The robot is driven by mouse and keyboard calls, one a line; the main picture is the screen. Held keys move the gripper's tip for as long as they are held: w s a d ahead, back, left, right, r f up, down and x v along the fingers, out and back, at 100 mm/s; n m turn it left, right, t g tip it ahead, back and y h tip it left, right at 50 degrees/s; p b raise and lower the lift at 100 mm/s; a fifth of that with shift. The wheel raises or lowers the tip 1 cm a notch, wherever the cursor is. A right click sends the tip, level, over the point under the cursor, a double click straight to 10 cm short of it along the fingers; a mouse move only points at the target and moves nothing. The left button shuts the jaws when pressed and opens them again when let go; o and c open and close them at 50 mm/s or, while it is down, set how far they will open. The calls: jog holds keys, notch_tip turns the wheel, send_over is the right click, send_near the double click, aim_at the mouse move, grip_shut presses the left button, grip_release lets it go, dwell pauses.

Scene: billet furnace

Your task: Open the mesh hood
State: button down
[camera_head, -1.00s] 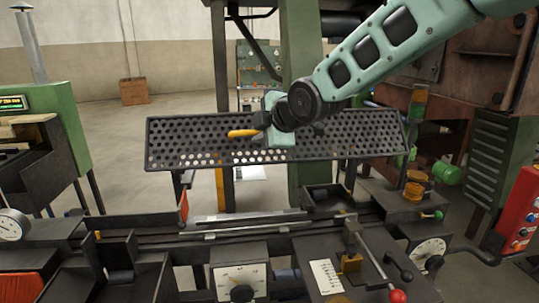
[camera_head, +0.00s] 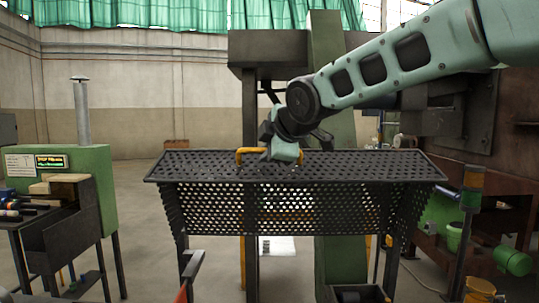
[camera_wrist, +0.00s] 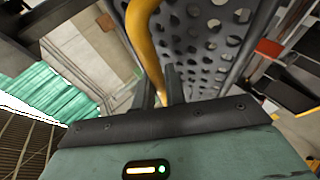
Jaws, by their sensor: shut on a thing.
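The mesh hood (camera_head: 290,207) is a dark perforated metal cover. Its upper panel lies nearly flat toward me and a second perforated panel slopes below it. A yellow handle (camera_head: 246,152) stands on the upper panel. My gripper (camera_head: 284,153) is at this handle, left of the hood's middle. In the wrist view the yellow handle (camera_wrist: 146,42) runs down between the dark fingers of my gripper (camera_wrist: 168,88), which are shut on it. The perforated mesh (camera_wrist: 205,45) shows close behind. The wrist partly hides the handle in the head view.
A green machine (camera_head: 75,170) with a dark trough stands at the left. A green column (camera_head: 335,130) rises behind the hood. Open floor lies at the back left.

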jog(key=shift+f, duration=0.15)
jog(key=c, duration=1.7)
grip_release()
jog(key=shift+c, duration=0.2)
jog(key=shift+s, duration=0.1)
jog(key=b+v, duration=0.6)
jog(key=v, duration=1.1)
jog(key=shift+s+d, duration=0.1)
